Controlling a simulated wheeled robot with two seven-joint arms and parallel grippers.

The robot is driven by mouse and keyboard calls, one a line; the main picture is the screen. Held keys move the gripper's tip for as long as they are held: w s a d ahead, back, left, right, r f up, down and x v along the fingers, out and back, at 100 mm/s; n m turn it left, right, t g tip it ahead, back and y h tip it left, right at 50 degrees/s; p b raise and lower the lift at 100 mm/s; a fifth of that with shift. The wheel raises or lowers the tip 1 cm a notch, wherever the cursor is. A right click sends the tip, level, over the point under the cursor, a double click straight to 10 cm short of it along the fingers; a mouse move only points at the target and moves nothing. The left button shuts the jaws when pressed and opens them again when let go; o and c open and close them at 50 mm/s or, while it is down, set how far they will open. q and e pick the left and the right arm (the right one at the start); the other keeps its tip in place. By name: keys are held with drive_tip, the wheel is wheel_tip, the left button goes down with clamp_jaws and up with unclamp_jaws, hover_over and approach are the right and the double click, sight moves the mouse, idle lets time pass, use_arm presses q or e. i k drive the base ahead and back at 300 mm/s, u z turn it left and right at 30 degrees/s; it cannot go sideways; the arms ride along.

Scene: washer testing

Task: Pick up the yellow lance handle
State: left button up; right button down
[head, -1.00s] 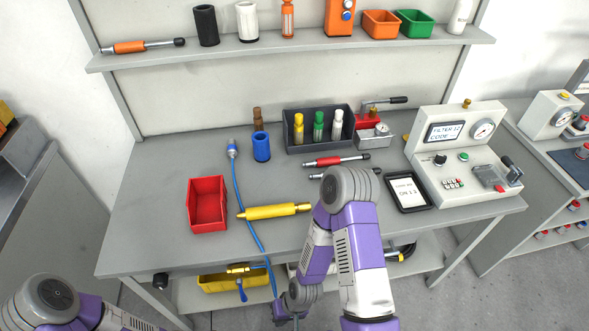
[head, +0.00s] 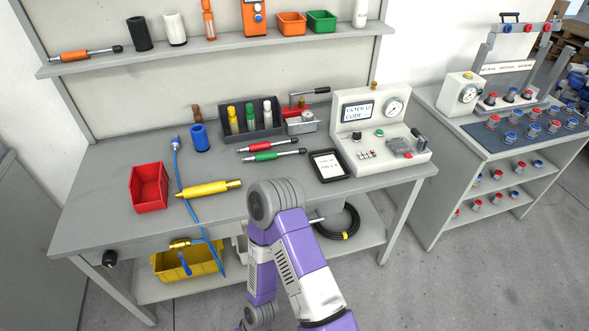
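The yellow lance handle (head: 208,188) lies on the grey workbench (head: 95,215), left of centre, pointing slightly up to the right. A thin blue hose (head: 182,178) runs by its left end and hangs over the front edge. My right arm rises at the front of the bench, its elbow close to the right of the handle's lower side in the picture. Its gripper is not visible. My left arm and gripper are out of the picture. Nothing is seen holding the handle.
A red bin (head: 149,188) stands left of the handle. Red (head: 262,145) and green (head: 272,155) handles, a tablet (head: 328,165) and a test console (head: 375,130) are to the right. A dark bottle tray (head: 262,135) stands behind. A yellow bin (head: 190,262) sits on the lower shelf.

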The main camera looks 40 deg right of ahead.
sight(216, 187)
drive_tip(key=z, duration=1)
